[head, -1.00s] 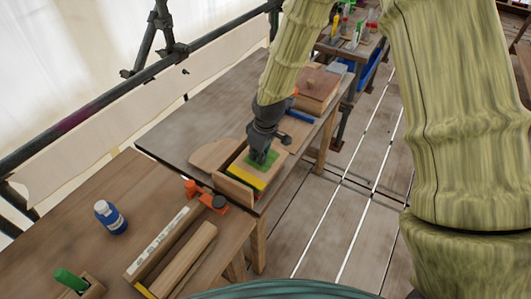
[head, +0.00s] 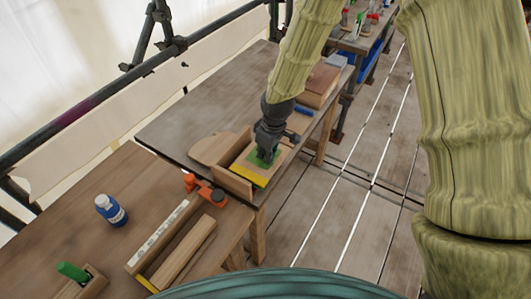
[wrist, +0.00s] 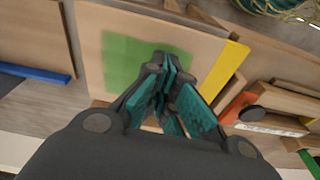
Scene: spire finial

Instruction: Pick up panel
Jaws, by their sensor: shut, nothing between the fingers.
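The panel (head: 251,172) is a flat pale wooden board with a green patch and a yellow strip along one edge. It lies on the grey-brown table by an upright wooden board. My gripper (head: 265,155) points down over the green patch; its fingertips hide part of it. In the wrist view the panel (wrist: 98,82) lies beyond the fingers, with the green patch behind the tips and the yellow strip to the right. My gripper (wrist: 168,70) is shut, its teal pads close together and empty. I cannot tell whether the tips touch the panel.
The upright board (head: 232,182) stands along the panel's near side. An orange clamp (head: 204,190) sits nearer on the brown table, with a blue bottle (head: 111,210) to its left. A wooden box (head: 318,85) and a blue bar (head: 304,110) lie farther back.

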